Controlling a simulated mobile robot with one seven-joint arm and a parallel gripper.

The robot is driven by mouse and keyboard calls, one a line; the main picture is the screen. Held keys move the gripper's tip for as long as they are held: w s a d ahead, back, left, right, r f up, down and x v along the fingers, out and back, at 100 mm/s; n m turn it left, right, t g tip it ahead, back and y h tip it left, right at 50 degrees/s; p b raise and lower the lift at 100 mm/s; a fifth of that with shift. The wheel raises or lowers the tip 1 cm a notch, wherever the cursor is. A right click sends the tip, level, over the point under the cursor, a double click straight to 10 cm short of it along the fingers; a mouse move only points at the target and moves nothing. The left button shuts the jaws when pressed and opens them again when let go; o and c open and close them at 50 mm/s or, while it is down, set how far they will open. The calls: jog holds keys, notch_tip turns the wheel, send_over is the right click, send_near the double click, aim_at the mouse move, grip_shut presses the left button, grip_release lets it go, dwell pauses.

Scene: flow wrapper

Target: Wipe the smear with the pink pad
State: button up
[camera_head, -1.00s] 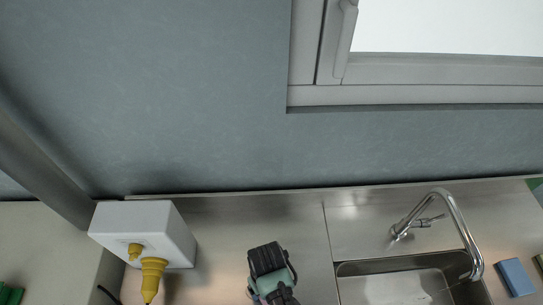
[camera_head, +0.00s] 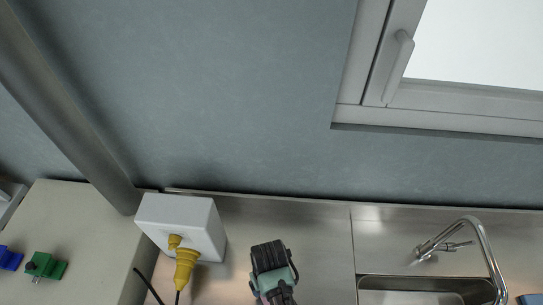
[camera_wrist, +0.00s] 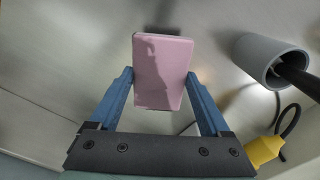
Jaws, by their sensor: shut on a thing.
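The pink pad (camera_wrist: 163,72) is a flat rectangle held between the blue fingers of my gripper (camera_wrist: 160,78) in the wrist view. A shadow falls across its face. The fingers are shut on its two sides. In the head view my arm's end (camera_head: 273,268) is over the steel counter at the bottom edge, right of the white box; the fingers and the pad are hidden there. I cannot make out the smear in either view.
A white box (camera_head: 178,222) with yellow plugs (camera_head: 185,268) stands left of my arm. The sink (camera_head: 425,290) and faucet (camera_head: 478,250) are right. Green (camera_head: 47,266) and blue (camera_head: 10,258) pieces lie far left. The wrist view shows a grey cylinder (camera_wrist: 262,60) close right.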

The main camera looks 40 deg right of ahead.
notch_tip(320, 180, up, 4)
jog(key=p, duration=0.2)
jog(key=shift+w+f+p, duration=0.15)
jog(key=shift+f+p, duration=0.05)
jog(key=shift+p, duration=0.15)
jog(key=shift+r+p, duration=0.35)
jog(key=shift+r, duration=0.05)
jog(key=shift+f, duration=0.1)
